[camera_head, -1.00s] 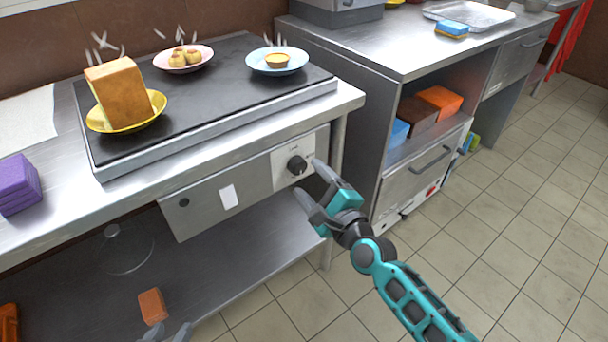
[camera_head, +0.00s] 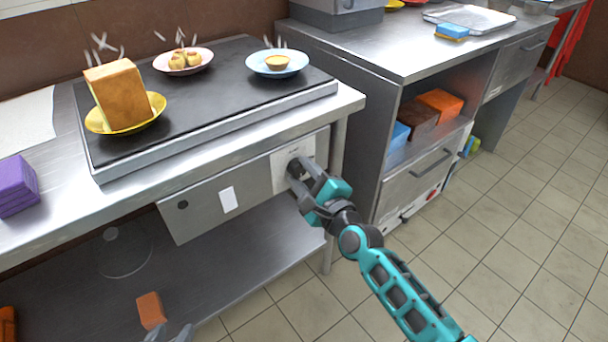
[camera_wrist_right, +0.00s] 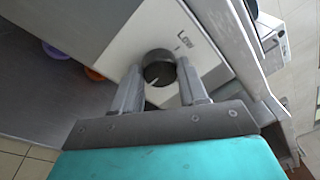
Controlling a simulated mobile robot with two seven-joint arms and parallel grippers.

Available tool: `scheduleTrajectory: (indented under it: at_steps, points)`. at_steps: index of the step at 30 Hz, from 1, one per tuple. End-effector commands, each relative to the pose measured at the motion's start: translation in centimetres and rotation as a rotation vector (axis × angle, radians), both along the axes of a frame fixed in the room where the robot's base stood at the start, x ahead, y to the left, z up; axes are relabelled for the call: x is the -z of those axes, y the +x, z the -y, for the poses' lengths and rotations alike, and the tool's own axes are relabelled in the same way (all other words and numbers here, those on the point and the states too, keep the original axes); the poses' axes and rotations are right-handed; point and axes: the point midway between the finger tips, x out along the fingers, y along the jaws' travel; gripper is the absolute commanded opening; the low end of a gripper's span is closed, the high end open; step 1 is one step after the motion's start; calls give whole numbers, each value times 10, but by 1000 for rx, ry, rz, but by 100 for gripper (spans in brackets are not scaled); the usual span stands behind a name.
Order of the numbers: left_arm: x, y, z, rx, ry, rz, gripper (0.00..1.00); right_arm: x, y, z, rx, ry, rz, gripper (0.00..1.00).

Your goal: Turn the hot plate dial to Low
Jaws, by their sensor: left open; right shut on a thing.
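The hot plate dial (camera_wrist_right: 159,68) is a black round knob with a white pointer line on a pale panel (camera_wrist_right: 180,32). The word "Low" shows on that panel beside the dial in the right wrist view. My right gripper (camera_head: 300,178) is at the dial, with one finger on each side, shut on it; it also shows in the right wrist view (camera_wrist_right: 163,85). In the head view the fingers partly hide the dial. The hot plate (camera_head: 210,100) is a black slab on the steel counter. My left gripper (camera_head: 176,334) is only partly in view at the bottom edge, open.
On the hot plate stand a yellow plate (camera_head: 152,124) with a bread block, a pink plate (camera_head: 166,66) with buns and a blue plate (camera_head: 256,68) with a tart. A second steel counter (camera_head: 400,62) stands to the right. Tiled floor is open at right.

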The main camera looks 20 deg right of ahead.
Motion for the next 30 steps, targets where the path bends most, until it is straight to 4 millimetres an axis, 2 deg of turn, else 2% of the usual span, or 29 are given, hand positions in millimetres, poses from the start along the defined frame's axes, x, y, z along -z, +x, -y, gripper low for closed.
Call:
scheduleTrajectory:
  at_steps: [1, 6, 17, 30]
  points:
    - [0, 0, 0, 1, 1, 0, 43, 0, 0, 0, 0, 0, 0, 29]
    - [1, 0, -1, 2, 3, 0, 43, 0, 0, 0, 0, 0, 0, 13]
    - [1, 0, -1, 2, 5, -1, 43, 0, 0, 1, 1, -57, 21, 12]
    - [3, 0, -2, 2, 6, -3, 43, 2, 0, 1, 0, -382, 138, 12]
